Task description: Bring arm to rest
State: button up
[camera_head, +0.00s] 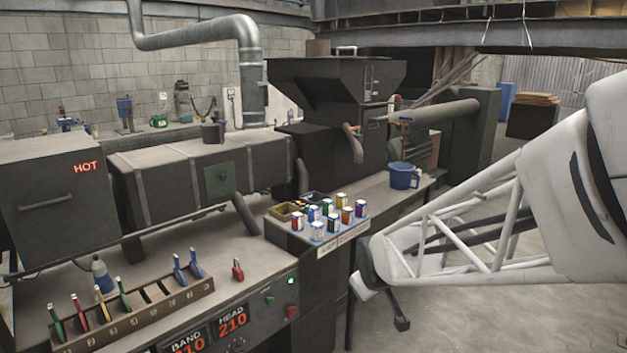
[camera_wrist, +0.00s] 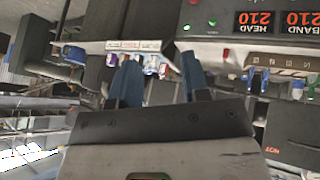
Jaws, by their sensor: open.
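My gripper (camera_wrist: 159,62) shows in the wrist view as two blue fingers standing apart, with nothing between them. The wrist view is upside down to the room and looks toward the machine's front. In the head view my white lattice arm comes in from the right, over the floor in front of the machine. Its lower end is close to the right of the tray of small cans (camera_head: 338,226), apart from it as far as I can tell. The fingers are hard to make out there.
A blue mug (camera_head: 404,175) stands on the ledge behind the cans. A slotted wooden rack (camera_head: 150,309) holds several coloured tools at lower left, with a red tool (camera_head: 238,270) beside it. A box marked HOT (camera_head: 60,200) is at left. Open floor lies right.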

jog(key=s+d+r+m+g, duration=0.1)
jog(key=s+d+r+m, duration=0.1)
jog(key=s, duration=0.6)
jog(key=s+d+r+m+g, duration=0.2)
jog(key=s, duration=0.7)
jog(key=s+d+r+m+g, duration=0.1)
jog(key=s+d+r+m, duration=0.1)
jog(key=s, duration=0.7)
jog(key=shift+d+r+m+g+h, duration=0.2)
jog(key=shift+m+g+h, duration=0.1)
jog(key=shift+m, duration=0.3)
